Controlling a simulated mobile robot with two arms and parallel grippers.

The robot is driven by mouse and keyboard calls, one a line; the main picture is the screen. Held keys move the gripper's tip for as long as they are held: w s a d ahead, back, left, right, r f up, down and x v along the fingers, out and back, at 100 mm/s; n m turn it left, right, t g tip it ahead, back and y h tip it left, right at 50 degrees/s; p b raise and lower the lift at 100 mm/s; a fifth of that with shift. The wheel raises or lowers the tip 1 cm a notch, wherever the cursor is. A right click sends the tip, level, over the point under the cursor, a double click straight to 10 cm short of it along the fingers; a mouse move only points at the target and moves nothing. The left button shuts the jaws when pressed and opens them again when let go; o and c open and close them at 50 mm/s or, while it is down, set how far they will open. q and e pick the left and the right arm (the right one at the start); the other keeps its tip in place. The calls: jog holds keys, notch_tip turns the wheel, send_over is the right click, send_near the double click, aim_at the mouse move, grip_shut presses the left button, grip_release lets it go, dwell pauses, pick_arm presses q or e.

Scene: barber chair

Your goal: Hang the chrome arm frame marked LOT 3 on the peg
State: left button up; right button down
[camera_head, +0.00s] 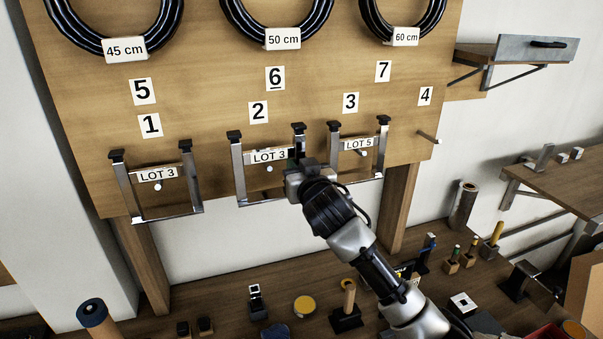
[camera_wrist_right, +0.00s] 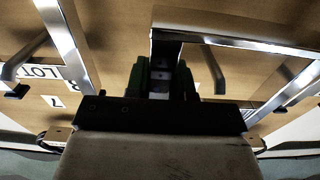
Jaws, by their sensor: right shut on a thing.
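A chrome arm frame marked LOT 3 (camera_head: 238,172) is in front of the board under number 2, with a peg tip (camera_head: 269,169) showing just below its label. I cannot tell whether it rests on that peg. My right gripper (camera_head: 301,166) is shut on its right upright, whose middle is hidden. In the right wrist view this upright (camera_wrist_right: 166,62) lies between my right gripper's green fingers. Another chrome arm frame marked LOT 3 (camera_head: 128,190) is at the peg under number 1. My left gripper is not in view.
A chrome arm frame marked LOT 5 (camera_head: 378,160) is close to the right of the held frame, under 3. The peg under 4 (camera_head: 429,137) is bare. Black coils (camera_head: 275,18) hang above. The bench (camera_head: 225,285) below carries several small items.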

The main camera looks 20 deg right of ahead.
jog(key=shift+w+f+b, duration=0.45)
jog(key=shift+w+b, duration=0.1)
jog(key=shift+w, duration=0.3)
jog(key=shift+w+f+b, duration=0.45)
jog(key=shift+w+b, duration=0.05)
jog(key=shift+w, duration=0.35)
